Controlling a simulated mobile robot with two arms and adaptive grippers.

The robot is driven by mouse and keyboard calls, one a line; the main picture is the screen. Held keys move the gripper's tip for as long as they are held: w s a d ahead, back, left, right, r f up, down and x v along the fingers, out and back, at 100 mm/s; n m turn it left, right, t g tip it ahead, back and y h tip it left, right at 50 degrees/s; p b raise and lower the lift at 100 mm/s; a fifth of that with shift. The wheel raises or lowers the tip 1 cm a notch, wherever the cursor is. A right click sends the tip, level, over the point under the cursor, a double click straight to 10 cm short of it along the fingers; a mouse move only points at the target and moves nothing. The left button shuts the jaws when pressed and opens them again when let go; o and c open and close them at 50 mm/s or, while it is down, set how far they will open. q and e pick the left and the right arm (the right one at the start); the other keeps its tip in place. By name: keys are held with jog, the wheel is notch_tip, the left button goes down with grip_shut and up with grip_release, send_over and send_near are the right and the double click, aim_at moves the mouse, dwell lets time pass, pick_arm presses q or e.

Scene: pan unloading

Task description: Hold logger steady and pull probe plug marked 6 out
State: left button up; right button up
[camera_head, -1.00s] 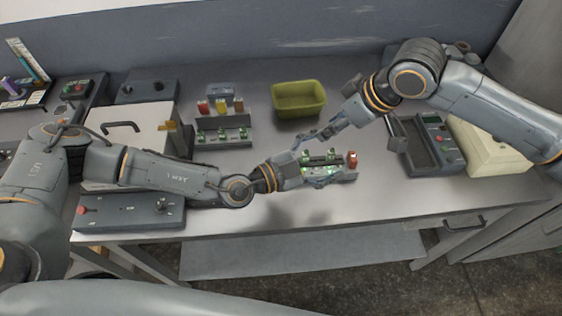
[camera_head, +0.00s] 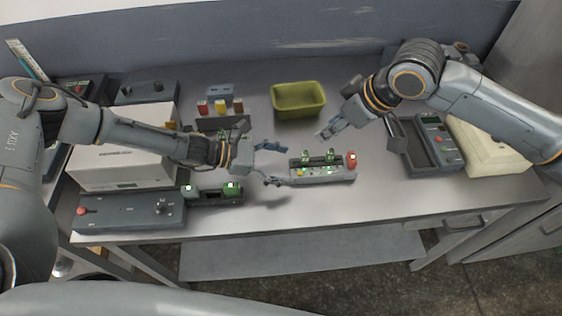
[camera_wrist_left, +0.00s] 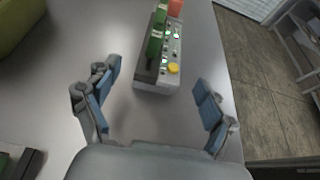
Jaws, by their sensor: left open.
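The grey logger (camera_head: 325,177) lies on the table right of centre, with two upright green plugs (camera_head: 330,155), a red plug (camera_head: 352,160) at its right end and a yellow button. It also shows in the left wrist view (camera_wrist_left: 152,88), beyond the fingers. The plug numbers are too small to read, so I cannot tell which is 6. My left gripper (camera_head: 279,165) is open and empty, just left of the logger and apart from it; its spread fingers show in the wrist view (camera_wrist_left: 155,76). My right gripper (camera_head: 325,134) is above and behind the logger; its jaw opening is unclear.
A second grey unit with green plugs (camera_head: 212,197) lies at front left beside a control box (camera_head: 130,212). A plug rack (camera_head: 209,125) is partly hidden by my left arm. A green bin (camera_head: 298,100) stands behind. A meter (camera_head: 435,140) is at right.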

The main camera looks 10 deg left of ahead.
aim_at(304, 168)
pick_arm(q)
jog(key=x, duration=0.7)
